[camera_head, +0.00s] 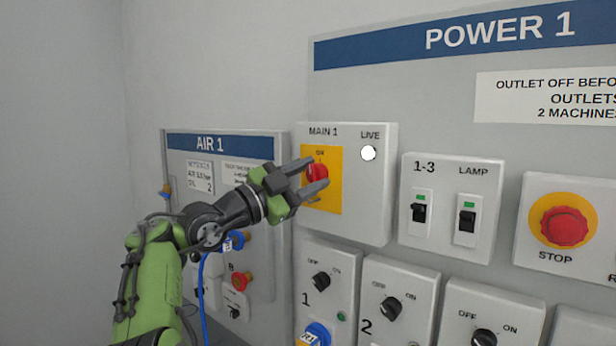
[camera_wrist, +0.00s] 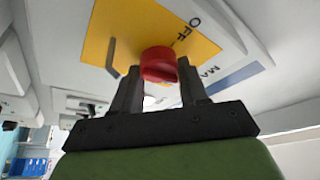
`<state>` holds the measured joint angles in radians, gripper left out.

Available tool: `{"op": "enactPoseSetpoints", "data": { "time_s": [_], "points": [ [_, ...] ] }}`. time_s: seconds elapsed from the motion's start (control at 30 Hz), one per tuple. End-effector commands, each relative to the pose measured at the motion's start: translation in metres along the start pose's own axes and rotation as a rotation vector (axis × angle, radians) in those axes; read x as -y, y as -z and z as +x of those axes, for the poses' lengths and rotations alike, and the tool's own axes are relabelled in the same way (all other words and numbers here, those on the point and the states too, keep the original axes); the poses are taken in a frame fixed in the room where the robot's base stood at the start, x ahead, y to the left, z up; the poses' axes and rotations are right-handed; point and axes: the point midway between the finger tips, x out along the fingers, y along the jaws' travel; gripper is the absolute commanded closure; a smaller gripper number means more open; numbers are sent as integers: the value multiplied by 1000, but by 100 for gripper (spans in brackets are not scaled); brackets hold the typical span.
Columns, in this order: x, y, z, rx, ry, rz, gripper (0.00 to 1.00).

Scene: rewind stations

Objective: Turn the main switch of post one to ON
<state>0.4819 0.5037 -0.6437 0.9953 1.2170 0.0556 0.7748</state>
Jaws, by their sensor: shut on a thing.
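The main switch (camera_head: 317,172) of post one is a red knob on a yellow plate (camera_head: 335,195), in the box marked MAIN 1 (camera_head: 371,205). My gripper (camera_head: 318,174) comes from the left and is shut on the red knob, one finger on each side. In the wrist view the knob (camera_wrist: 160,64) sits between the two dark fingers. The word OFF is printed on the yellow plate (camera_wrist: 205,45) beside the knob, and a thin mark near the knob points towards it. The LIVE lamp (camera_head: 368,153) looks white.
Right of the main box are the 1-3 and LAMP switches (camera_head: 443,215) and a red STOP button (camera_head: 564,226). Smaller rotary switch boxes (camera_head: 325,285) stand just below. The AIR 1 panel (camera_head: 221,165) with its fittings and a blue hose (camera_head: 202,285) is left, behind my arm.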

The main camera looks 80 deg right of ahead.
Motion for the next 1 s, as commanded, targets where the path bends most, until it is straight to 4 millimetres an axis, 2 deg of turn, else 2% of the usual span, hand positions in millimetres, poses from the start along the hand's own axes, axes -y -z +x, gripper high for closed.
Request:
{"op": "enactPoseSetpoints", "data": {
  "time_s": [0.3, 0.33, 0.5, 0.8, 0.87, 1.0],
  "points": [
    [0, 0, 0, 0, -2, 0, 87],
    [0, 0, 0, 0, -2, 0, 53],
    [0, 0, 0, 0, -1, 0, 31],
    [0, 0, -4, 1, 1, 1, 31],
    [0, -1, -13, 3, 2, 2, 31],
    [1, -2, -49, 6, 4, 1, 31]
  ]
}}
